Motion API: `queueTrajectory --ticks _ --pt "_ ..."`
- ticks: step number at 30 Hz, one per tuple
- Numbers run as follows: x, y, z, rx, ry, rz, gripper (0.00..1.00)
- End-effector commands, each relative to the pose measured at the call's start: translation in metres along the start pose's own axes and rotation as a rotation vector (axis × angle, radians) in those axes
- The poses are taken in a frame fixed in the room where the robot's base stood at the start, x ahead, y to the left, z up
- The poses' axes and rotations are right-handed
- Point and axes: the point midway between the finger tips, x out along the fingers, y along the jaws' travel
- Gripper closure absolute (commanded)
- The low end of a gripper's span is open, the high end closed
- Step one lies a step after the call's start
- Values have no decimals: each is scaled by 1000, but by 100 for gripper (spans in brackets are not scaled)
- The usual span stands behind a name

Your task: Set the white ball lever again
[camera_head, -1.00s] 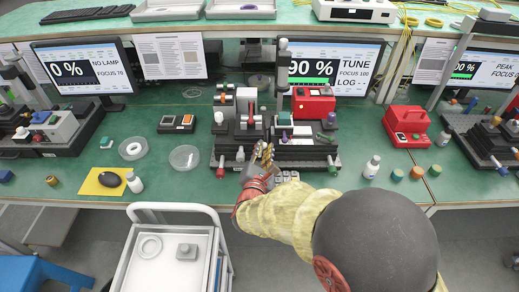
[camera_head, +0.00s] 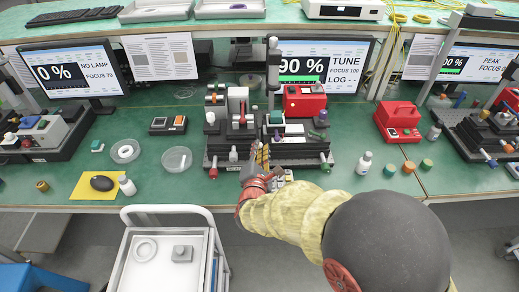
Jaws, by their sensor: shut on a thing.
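The middle optics rig (camera_head: 293,163) stands on the green bench, a dark base with several small mounts and knobs. A white ball knob (camera_head: 210,117) shows at its upper left, and another small white knob (camera_head: 233,154) at its front. I cannot tell from this view which one is the white ball lever. My gripper (camera_head: 262,157), with yellowish fingers and a red wrist, is at the rig's front, right of the front white knob. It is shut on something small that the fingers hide.
The monitor (camera_head: 325,55) behind reads 90 %, TUNE, FOCUS 100, LOG --. A red lamp box (camera_head: 306,101) and a dark upright post (camera_head: 273,70) stand behind the rig. Dishes (camera_head: 177,159) lie left; a white bottle (camera_head: 364,163) stands right. A white cart (camera_head: 165,262) is in front.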

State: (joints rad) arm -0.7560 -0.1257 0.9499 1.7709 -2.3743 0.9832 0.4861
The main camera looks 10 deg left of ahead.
Motion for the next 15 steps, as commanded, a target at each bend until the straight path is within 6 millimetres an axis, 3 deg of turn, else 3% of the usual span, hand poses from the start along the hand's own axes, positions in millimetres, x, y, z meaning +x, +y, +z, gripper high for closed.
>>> queueTrajectory --ticks 10,15 --pt "0 -1 -1 -1 2 -1 65" --pt "0 0 0 -1 1 -1 64"
